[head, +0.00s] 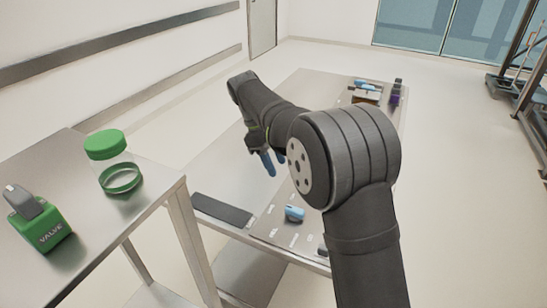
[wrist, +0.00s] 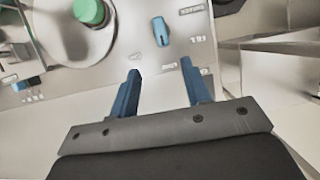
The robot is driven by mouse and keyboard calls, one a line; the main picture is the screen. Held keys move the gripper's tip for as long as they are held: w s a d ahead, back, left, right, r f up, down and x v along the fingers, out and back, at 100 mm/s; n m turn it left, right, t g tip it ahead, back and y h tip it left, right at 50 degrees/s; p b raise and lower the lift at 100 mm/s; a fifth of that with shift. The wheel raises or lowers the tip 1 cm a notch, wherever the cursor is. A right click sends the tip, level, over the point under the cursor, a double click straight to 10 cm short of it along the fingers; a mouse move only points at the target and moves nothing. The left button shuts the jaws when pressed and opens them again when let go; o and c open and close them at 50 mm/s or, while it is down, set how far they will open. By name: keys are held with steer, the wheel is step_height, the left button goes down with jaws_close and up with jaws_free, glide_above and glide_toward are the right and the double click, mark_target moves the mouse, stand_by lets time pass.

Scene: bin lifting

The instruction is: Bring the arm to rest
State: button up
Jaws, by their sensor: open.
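My gripper (head: 268,163) hangs from my bent arm over the long metal table (head: 312,92), its blue fingers pointing down. In the wrist view, my gripper (wrist: 160,68) shows its two blue fingers spread wide with nothing between them. Beyond the fingertips is a light panel with printed labels and a blue knob (wrist: 160,31). My arm hides part of the table in the head view.
A side table at left holds a green-lidded clear jar (head: 112,165) and a green valve block (head: 42,228). A dark pad (head: 222,210) and a blue part (head: 294,214) lie at the long table's near end. Small items stand at its far end. A metal rack (head: 520,85) stands at right.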

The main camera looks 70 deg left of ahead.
mark_target(295, 208)
steer(key=shift+s+a+r, duration=0.1)
steer(key=shift+s+r, duration=0.05)
steer(key=shift+r, duration=0.3)
steer(key=shift+f, duration=0.1)
steer(key=x, duration=1.7)
steer(key=shift+f, duration=0.15)
